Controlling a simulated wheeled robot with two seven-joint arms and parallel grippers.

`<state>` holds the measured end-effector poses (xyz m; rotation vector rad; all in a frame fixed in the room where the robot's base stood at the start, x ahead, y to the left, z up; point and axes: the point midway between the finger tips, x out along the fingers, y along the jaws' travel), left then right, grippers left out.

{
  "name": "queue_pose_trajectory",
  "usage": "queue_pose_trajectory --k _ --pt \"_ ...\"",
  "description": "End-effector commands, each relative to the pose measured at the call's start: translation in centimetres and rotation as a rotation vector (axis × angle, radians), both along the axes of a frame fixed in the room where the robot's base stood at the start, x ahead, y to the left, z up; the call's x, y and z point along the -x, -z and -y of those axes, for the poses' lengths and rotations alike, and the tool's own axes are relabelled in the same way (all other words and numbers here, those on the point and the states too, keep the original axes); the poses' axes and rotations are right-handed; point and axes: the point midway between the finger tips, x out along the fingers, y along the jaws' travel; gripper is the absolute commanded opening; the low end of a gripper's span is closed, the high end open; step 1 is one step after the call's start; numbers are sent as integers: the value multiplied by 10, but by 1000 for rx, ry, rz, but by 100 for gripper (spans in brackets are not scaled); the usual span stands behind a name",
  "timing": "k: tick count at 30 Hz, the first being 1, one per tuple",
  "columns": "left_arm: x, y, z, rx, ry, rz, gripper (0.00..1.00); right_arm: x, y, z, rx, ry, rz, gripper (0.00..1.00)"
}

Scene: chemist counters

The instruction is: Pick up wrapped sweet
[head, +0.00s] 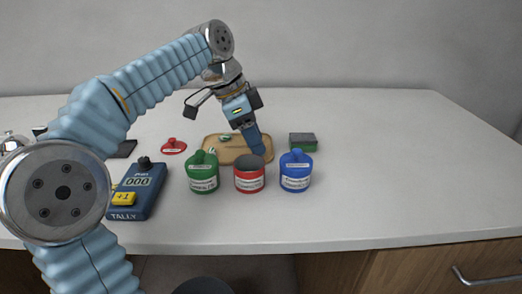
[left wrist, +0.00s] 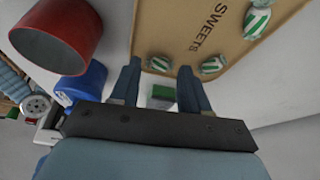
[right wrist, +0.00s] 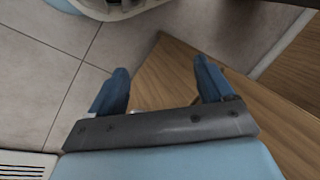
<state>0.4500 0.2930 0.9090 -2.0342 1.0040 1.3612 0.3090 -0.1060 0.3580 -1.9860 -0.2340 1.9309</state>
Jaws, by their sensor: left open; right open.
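Several wrapped sweets, striped green and white, lie on a tan tray marked SWEETS (left wrist: 185,45). In the left wrist view one sweet (left wrist: 160,63) lies just beyond and between my fingertips, one (left wrist: 212,65) is to the right, and one (left wrist: 256,20) is farther up. In the head view a sweet (head: 225,138) shows on the tray (head: 228,156), partly hidden by my arm. My left gripper (left wrist: 158,70) is open and empty, pointing down over the tray's edge. My right gripper (right wrist: 161,70) is open and empty, away from the counter top.
The counter's right side is clear.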

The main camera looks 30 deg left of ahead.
Motion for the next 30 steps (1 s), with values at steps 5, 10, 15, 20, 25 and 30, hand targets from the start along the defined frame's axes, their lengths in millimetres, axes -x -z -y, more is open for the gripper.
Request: queue_pose_trajectory --k 5,10,15,20,25,30 --pt "-2 11 4 0 0 0 46 0 -1 0 0 0 0 81" --pt "-3 11 4 0 0 1 46 0 -1 0 0 0 0 81" --pt "-3 11 4 0 0 1 20 0 -1 0 0 0 0 81" --pt "-3 11 4 -1 0 1 3 0 -1 0 0 0 0 81" --pt "-3 11 4 0 0 1 3 0 -1 0 0 0 0 81" --pt "-3 6 4 0 0 3 3 0 0 0 0 0 0 81"
